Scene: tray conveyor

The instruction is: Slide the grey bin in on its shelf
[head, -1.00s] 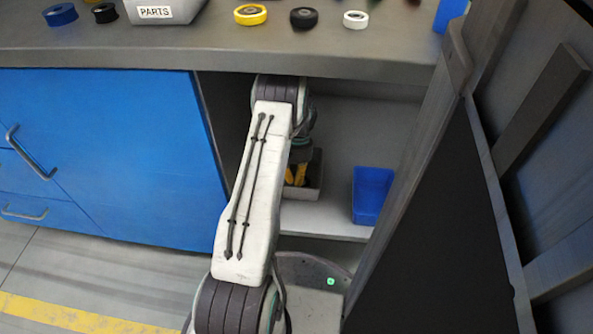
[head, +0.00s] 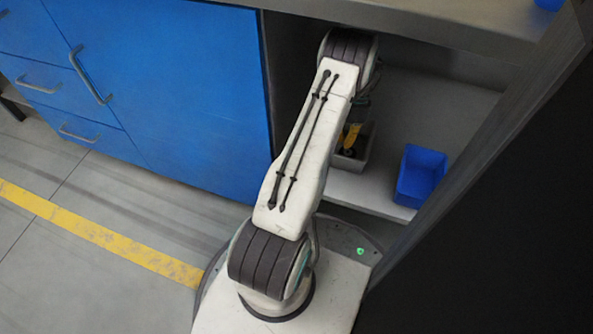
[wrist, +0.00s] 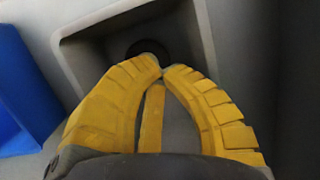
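The grey bin (head: 358,161) stands on the shelf under the worktop, left of a blue bin. In the wrist view the grey bin (wrist: 72,62) has a pale rim and a dark round thing (wrist: 149,48) inside. My gripper (wrist: 166,68) has yellow fingers whose tips come together, with nothing seen held between them. The fingertips lie over the near side of the grey bin and hide that part, so I cannot tell whether they touch it. In the head view my arm partly hides the gripper (head: 350,136) and the bin's left side.
The blue bin (head: 420,180) stands close to the right on the same shelf (head: 378,204). The worktop (head: 440,22) hangs over the shelf. A blue cabinet (head: 170,90) closes off the left, and a dark panel (head: 510,210) stands at the right.

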